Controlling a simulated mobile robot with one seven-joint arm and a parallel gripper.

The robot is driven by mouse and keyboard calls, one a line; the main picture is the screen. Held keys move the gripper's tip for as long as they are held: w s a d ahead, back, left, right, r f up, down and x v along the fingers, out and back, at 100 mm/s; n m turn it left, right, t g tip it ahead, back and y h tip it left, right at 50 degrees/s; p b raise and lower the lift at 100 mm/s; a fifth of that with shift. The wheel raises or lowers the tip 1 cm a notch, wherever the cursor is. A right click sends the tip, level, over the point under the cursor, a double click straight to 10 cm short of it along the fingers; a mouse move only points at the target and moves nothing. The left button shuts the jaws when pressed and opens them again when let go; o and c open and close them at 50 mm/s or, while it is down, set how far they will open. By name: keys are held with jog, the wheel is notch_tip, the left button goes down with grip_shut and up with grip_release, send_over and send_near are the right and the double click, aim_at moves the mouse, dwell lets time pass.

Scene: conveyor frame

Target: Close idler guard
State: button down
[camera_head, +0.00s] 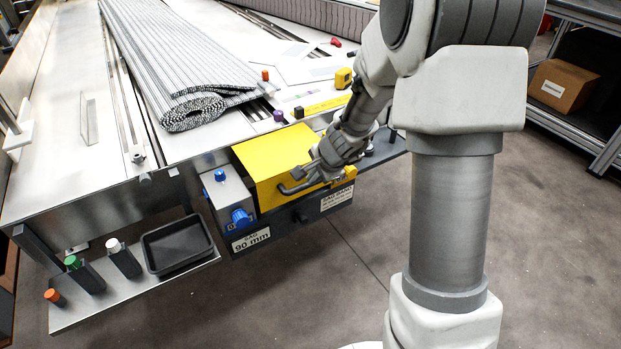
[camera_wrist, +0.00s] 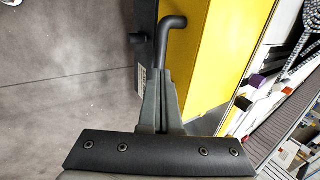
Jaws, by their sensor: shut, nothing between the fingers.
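The idler guard is a yellow cover (camera_head: 270,155) on the front side of the conveyor frame. Its dark bar handle (camera_head: 290,189) sticks out along its lower front edge. I cannot tell from these views whether the guard is fully down. My gripper (camera_head: 303,172) is shut and empty, right at the handle. In the wrist view the fingers (camera_wrist: 163,68) are together, and the bent handle (camera_wrist: 174,24) shows just beyond their tips, beside the yellow guard (camera_wrist: 205,50). Whether the fingers touch the handle is hard to tell. My wrist hides the guard's right end.
A grey block with blue knobs (camera_head: 228,195) stands left of the guard, above a "90 mm" label (camera_head: 251,239). A shelf with a black tray (camera_head: 177,245) and several coloured knobs juts out at lower left. A rolled grey striped belt (camera_head: 193,110) lies on top. Floor in front is clear.

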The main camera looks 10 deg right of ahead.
jog(key=s+a+r+n+y+p, duration=0.15)
jog(key=s+r+n, duration=0.25)
jog(key=s+r, duration=0.45)
jog(key=s+a+r+n+h+p, duration=0.1)
jog(key=s+a+r+n+p, duration=0.15)
jog(key=s+r, duration=0.6)
jog(key=s+d+r+n+h, duration=0.2)
jog(key=s+d+r+n, duration=0.1)
jog(key=s+r+n, duration=0.65)
notch_tip(320, 180, up, 14)
jog(key=s+m+p, duration=0.1)
jog(key=p, duration=1.5)
jog(key=shift+s+r+m, duration=0.2)
jog(key=shift+s+m, duration=0.05)
jog(key=shift+m, duration=0.05)
